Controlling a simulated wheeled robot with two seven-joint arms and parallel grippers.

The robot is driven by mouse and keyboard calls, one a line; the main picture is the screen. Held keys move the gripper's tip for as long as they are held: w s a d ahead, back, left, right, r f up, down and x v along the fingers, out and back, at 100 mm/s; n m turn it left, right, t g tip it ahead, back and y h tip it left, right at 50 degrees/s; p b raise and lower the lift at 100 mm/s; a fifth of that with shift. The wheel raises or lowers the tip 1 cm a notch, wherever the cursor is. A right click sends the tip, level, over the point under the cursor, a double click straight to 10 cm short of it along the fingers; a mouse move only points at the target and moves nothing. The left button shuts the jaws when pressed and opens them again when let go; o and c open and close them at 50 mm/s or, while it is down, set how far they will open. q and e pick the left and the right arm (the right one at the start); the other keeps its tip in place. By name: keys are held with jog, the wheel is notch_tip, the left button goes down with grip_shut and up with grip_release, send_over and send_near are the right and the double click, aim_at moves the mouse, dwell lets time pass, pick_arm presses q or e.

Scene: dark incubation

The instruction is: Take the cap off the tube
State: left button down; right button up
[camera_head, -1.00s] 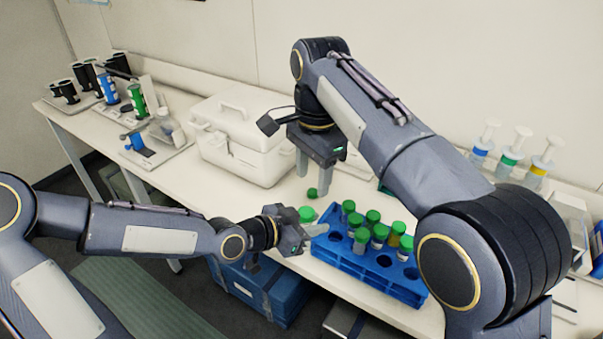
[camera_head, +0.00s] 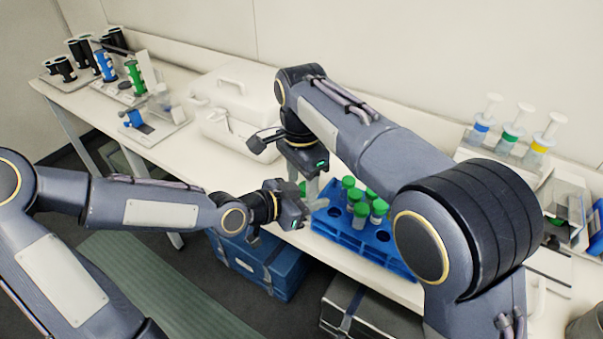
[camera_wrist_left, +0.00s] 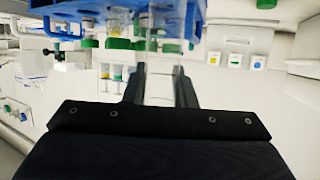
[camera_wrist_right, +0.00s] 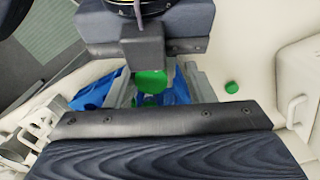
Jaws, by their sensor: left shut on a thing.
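My left gripper (camera_head: 314,211) is shut on a clear tube (camera_wrist_left: 158,86), held beside the left end of the blue rack. The tube's green cap (camera_wrist_right: 151,82) shows between the fingers of my right gripper (camera_wrist_right: 160,88), with a gap seen beside it. My right gripper (camera_head: 311,186) points down just above my left gripper and looks open around the cap. Whether a finger touches the cap cannot be told. A loose green cap (camera_wrist_right: 232,87) lies on the white table in the right wrist view.
The blue rack (camera_head: 352,238) holds several green-capped tubes (camera_head: 361,212), close to the right of both grippers. A white lidded box (camera_head: 232,118) stands behind and to the left. Syringe-like items (camera_head: 515,138) stand at the back right.

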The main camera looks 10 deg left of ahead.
jog(key=shift+a+r, duration=0.1)
jog(key=c, duration=1)
jog(key=shift+s+a+n, duration=0.1)
jog(key=shift+a+n, duration=0.05)
jog(key=shift+n, duration=1.45)
jog(key=o, duration=1.1)
jog(key=shift+c, duration=0.2)
notch_tip(320, 180, up, 4)
jog(key=shift+r, duration=0.2)
jog(key=shift+s+d+r+n, duration=0.1)
jog(key=shift+d+r+n, duration=0.25)
jog(key=shift+r, duration=0.55)
jog(key=shift+d+r+n, duration=0.25)
jog(key=shift+d+r, duration=0.1)
jog(key=shift+r, duration=0.5)
jog(key=shift+c, duration=0.3)
jog(key=shift+f, duration=3.9)
